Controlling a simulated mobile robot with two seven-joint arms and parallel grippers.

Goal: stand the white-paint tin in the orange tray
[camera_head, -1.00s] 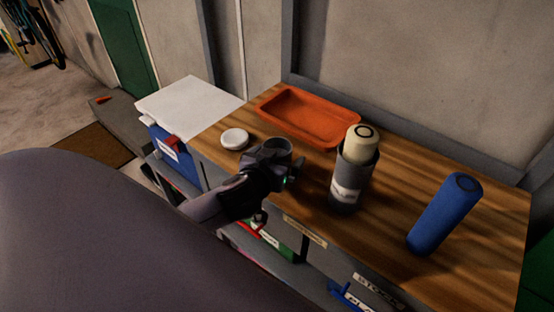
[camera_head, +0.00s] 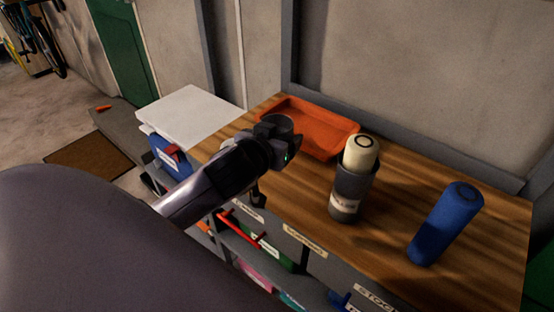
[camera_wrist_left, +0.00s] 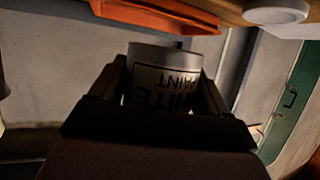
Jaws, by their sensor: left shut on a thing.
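The white-paint tin (camera_wrist_left: 165,80) is a grey metal can with a white label, held between the fingers of my left gripper (camera_wrist_left: 165,100). In the wrist view, which is upside down, its lettering fits an upright tin. In the head view only the tin's round grey top (camera_head: 280,122) shows in my left gripper (camera_head: 279,140), which is shut on it. They overlap the near left part of the orange tray (camera_head: 335,138) there. The tray also shows in the wrist view (camera_wrist_left: 155,16), apart from the tin. My right gripper is out of view.
A dark grey canister with a cream top (camera_head: 352,180) stands on the wooden bench (camera_head: 395,200) near the tray's right end. A blue cylinder (camera_head: 445,222) stands farther right. A wall runs behind.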

